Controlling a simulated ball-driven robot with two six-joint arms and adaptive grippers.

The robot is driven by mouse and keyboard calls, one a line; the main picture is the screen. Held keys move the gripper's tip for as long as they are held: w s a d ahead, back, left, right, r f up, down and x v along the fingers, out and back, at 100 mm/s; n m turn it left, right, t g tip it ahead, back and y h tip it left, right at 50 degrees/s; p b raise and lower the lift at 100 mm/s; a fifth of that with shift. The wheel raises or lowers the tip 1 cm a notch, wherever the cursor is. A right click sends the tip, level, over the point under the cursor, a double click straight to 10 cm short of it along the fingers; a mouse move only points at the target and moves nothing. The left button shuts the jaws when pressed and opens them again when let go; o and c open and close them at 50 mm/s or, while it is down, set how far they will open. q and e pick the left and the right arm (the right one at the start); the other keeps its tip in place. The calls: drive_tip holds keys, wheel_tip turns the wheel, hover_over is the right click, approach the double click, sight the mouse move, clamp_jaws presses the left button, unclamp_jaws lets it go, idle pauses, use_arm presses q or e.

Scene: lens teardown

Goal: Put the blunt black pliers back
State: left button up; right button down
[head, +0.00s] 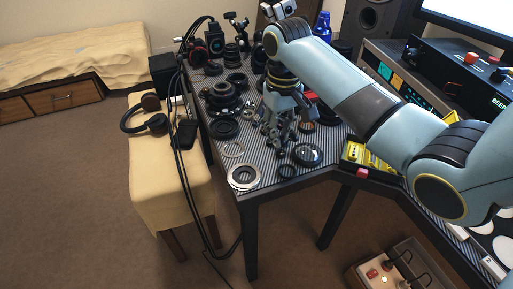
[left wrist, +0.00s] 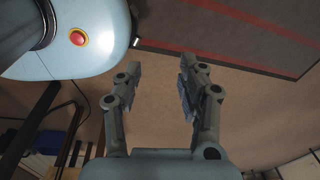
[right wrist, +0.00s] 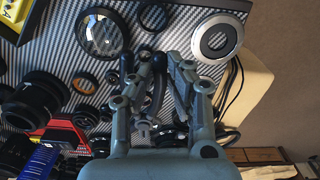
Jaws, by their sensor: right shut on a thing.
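In the right wrist view my right gripper (right wrist: 158,75) points down over the striped table mat and is shut on a slim dark tool (right wrist: 159,88), which looks like the blunt black pliers. Its dark rounded ends show between and beside the fingertips; the rest is hidden by the fingers. In the head view the right gripper (head: 277,138) is low over the front part of the mat, among lens rings, and the pliers cannot be made out there. My left gripper (left wrist: 160,75) is open and empty, with bare floor behind it; it is not in the head view.
A silver ring (head: 243,177) and a glass lens (head: 307,154) lie near the mat's front edge. Several lens parts crowd the left and back. A yellow case (head: 367,157) is at the right. Headphones (head: 148,121) lie on the stool (head: 150,188). Cables hang between stool and table.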

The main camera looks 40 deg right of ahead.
hover_over(257, 159)
drive_tip(key=f, duration=0.1)
drive_tip(key=f+b, duration=0.1)
drive_tip(key=f, duration=0.1)
drive_tip(key=shift+s+d, duration=0.15)
drive_tip(key=shift+d, duration=0.05)
drive_tip(key=shift+w+a+f, duration=0.15)
drive_tip(key=shift+w, duration=0.1)
wheel_tip(257, 159, down, 4)
drive_tip(key=shift+b, duration=0.35)
use_arm(q)
drive_tip(key=shift+w+d+f, duration=0.15)
drive_tip(key=shift+d+f, duration=0.05)
drive_tip(key=shift+f, duration=0.8)
use_arm(e)
drive_tip(key=shift+f, duration=0.1)
drive_tip(key=shift+s+f, duration=0.1)
drive_tip(key=shift+f, duration=0.35)
drive_tip(key=c, duration=1.3)
unclamp_jaws()
drive_tip(key=shift+f, duration=0.1)
use_arm(q)
drive_tip(key=shift+w+a+f, duration=0.1)
drive_tip(key=shift+w, duration=0.05)
